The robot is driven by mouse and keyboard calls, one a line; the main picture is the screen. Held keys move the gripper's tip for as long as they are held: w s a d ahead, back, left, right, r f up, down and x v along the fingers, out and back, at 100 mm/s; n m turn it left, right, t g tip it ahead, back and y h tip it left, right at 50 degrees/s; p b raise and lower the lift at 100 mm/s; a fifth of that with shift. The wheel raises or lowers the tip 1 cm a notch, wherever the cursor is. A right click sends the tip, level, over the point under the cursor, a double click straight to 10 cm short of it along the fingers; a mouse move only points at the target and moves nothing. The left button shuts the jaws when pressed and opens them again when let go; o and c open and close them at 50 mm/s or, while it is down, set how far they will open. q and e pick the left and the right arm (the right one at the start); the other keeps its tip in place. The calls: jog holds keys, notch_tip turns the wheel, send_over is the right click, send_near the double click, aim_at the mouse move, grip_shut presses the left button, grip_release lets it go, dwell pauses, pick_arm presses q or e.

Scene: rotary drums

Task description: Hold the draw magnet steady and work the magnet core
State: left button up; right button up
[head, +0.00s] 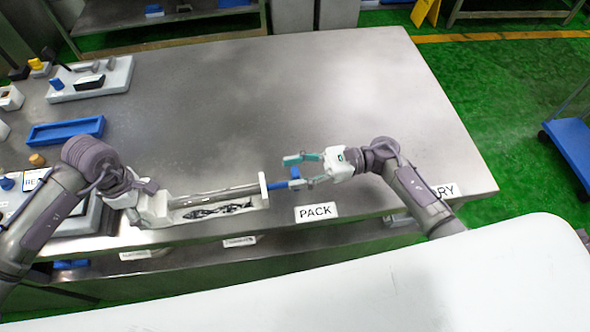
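The draw magnet is a long white trough-like body (262,190) near the table's front edge, with a grey metal tube along it and dark bits in its trough. The magnet core's blue handle (277,185) sticks out of its right end. My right gripper (287,172), with teal fingers, is at that handle from the right. Its fingers are spread apart, and the blue end lies near the lower finger; contact is unclear. My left gripper (150,203) is at the left end of the white body. Its fingers blend with the body, so its grip is unclear.
A steel table (300,90) carries a blue tray (65,131), a white block with small parts (90,80) and a brown knob (37,160) at left. A PACK label (316,212) is right of the magnet. The table's middle and back are clear.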

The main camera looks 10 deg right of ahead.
pick_arm(q)
jog(key=shift+s+f, duration=0.2)
jog(key=shift+f, duration=0.1)
pick_arm(e)
jog(key=shift+d, duration=0.1)
jog(key=d, duration=1.2)
pick_arm(q)
jog(key=o, duration=1.8)
jog(key=shift+w, duration=0.1)
pick_arm(e)
jog(key=shift+a, duration=0.15)
pick_arm(q)
jog(key=shift+w+a+r, duration=0.1)
jog(key=shift+r, duration=0.05)
jog(key=shift+r, duration=0.45)
